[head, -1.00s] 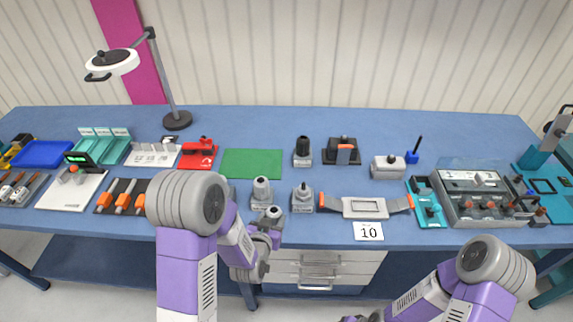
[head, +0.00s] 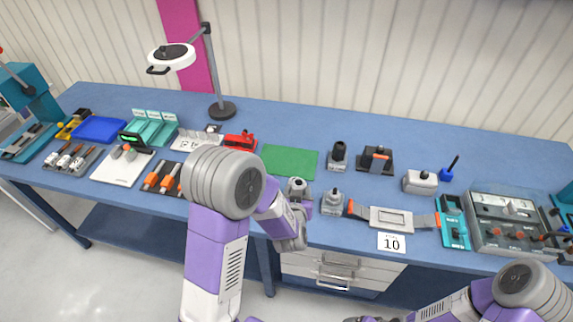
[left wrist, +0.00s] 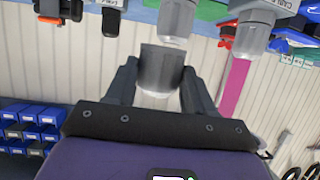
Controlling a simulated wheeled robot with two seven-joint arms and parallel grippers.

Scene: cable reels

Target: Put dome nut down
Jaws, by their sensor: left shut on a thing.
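My left gripper (left wrist: 158,85) is shut on the dome nut (left wrist: 160,68), a short grey cylinder with a pale rounded end, between its two dark fingers. In the left wrist view a pale grey gland body (left wrist: 178,20) is just beyond the nut, and their edges overlap in the picture. I cannot tell whether they touch. In the head view the left gripper (head: 300,205) is at the bench's front edge, before the front left grey fitting and left of another grey fitting (head: 332,202). My right gripper is not clearly shown; only its arm is at lower right.
A green mat (head: 290,161) lies behind the left gripper. A black-topped fitting (head: 338,155) and a strap holder (head: 375,160) stand behind. A grey clamp plate (head: 391,219) and the "10" card (head: 391,242) lie to the right. A lamp (head: 221,108) stands at the back.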

